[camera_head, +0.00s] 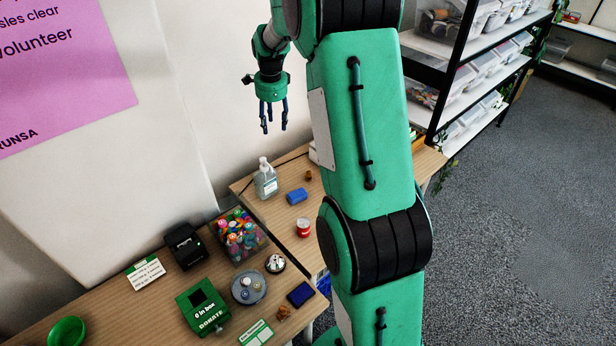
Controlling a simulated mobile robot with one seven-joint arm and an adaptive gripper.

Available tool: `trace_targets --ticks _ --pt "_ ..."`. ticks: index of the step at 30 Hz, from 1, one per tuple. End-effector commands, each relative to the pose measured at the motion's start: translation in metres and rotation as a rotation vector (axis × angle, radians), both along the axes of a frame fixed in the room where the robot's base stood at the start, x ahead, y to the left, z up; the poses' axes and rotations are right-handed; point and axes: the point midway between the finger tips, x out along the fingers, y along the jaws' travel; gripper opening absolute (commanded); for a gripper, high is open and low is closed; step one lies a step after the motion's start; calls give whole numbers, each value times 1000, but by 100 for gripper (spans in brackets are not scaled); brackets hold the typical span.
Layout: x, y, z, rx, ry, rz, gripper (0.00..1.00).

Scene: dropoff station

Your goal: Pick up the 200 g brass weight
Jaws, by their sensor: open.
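My gripper (273,117) hangs in the air in front of the white wall, fingers down, spread and empty. It is well above the tables. A small brown-gold piece (308,175) stands on the back table behind a blue block (297,195); it could be the brass weight, but it is too small to read any mark. A round grey dish (237,296) on the front table holds a few small pieces, whose kind I cannot tell. A small orange-brown object (284,312) lies near the front table's edge. My arm hides part of the back table.
A pump bottle (265,182) and a red-and-white tub (303,228) stand on the back table. The front table holds a clear box of colourful items (238,252), a black device (185,246), a green donation box (204,309) and a green bowl (67,332). Shelves (470,60) stand right.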

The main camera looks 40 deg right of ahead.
Motion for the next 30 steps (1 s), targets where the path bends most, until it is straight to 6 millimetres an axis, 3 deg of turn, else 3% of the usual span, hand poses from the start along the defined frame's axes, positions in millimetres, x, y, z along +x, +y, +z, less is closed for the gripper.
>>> trace_targets --ticks 9,21,24,30 --pt "28 -70 -80 49 37 -291 46" --pt "40 -152 -193 96 81 -657 46" --pt "39 -168 -220 105 91 -736 46" --pt "38 -188 -253 114 101 -840 46"
